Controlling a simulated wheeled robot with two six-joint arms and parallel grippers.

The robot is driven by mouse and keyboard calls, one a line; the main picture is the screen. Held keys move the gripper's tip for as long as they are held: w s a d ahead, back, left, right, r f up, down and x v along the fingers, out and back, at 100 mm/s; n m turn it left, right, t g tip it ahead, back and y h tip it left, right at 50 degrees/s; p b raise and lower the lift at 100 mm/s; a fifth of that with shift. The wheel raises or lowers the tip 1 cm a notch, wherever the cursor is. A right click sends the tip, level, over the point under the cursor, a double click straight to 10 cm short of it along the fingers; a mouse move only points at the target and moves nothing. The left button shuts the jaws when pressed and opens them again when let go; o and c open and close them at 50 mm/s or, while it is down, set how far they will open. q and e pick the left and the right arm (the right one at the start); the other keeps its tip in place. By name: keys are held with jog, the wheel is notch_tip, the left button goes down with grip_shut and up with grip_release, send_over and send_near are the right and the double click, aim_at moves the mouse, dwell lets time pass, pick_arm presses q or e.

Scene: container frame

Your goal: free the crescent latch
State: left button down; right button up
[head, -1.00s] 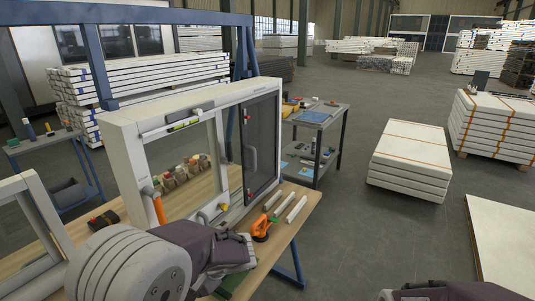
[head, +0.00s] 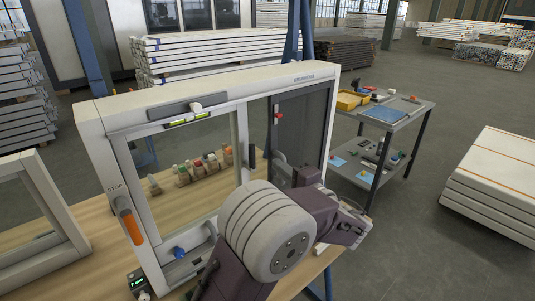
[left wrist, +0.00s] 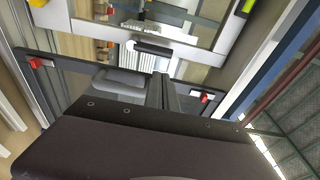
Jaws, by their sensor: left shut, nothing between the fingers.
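A short dark upright piece (head: 252,155) sits on the white middle stile of the window frame. It also shows in the left wrist view (left wrist: 153,47); it may be the crescent latch, but its shape is too small to be sure. My left gripper shows in the left wrist view with its fingers shut together and empty (left wrist: 166,90). They are in front of the dark-framed panel, apart in the picture from the dark piece. In the head view my left arm covers the lower part of the dark panel (head: 300,120). My right gripper is not in view.
Red tabs sit on the dark panel's edge (head: 279,115). An orange handle (head: 130,228) and a blue knob (head: 180,252) are on the window's left and lower parts. Bottles stand behind the glass. A grey cart (head: 410,115) stands to the right, with open floor beyond.

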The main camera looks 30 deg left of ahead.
pick_arm(q)
jog(key=p+x, duration=0.2)
jog(key=x, duration=0.8)
jog(key=shift+d, duration=0.15)
